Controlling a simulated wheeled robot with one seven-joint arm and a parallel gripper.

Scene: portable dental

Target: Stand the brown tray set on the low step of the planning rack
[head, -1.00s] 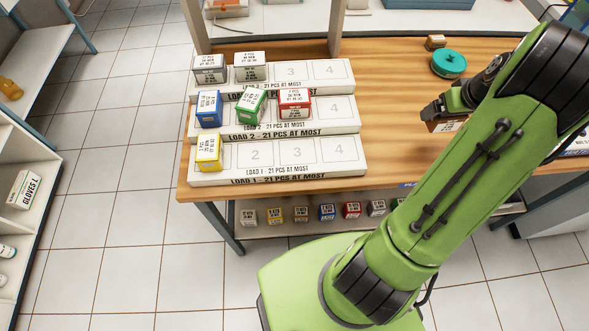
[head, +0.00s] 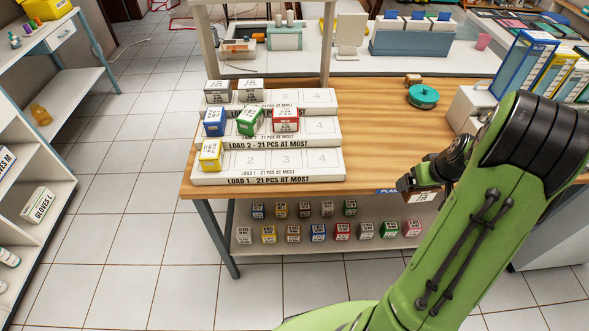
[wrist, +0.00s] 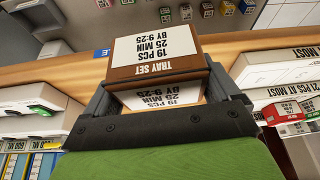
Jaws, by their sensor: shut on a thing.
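My gripper (head: 420,182) is shut on the brown tray set (head: 421,197), a brown block with a white label, held near the table's front edge, right of the rack. In the wrist view the tray set (wrist: 155,50) sits between the fingers (wrist: 158,86); its upside-down label reads "19 PCS, 25 MIN, BY 9:25". The white planning rack (head: 268,179) has three steps. Its low step, LOAD 1, bears a yellow set (head: 210,156) in the first place; places 2, 3 and 4 are bare. The rack's side shows in the wrist view (wrist: 262,68).
The middle step bears blue (head: 214,122), green (head: 250,121) and red (head: 285,120) sets; the green one sits turned. Two grey sets (head: 250,90) stand on the top step. Several sets (head: 318,232) stand on the shelf below. A teal round container (head: 423,96) stands behind my gripper.

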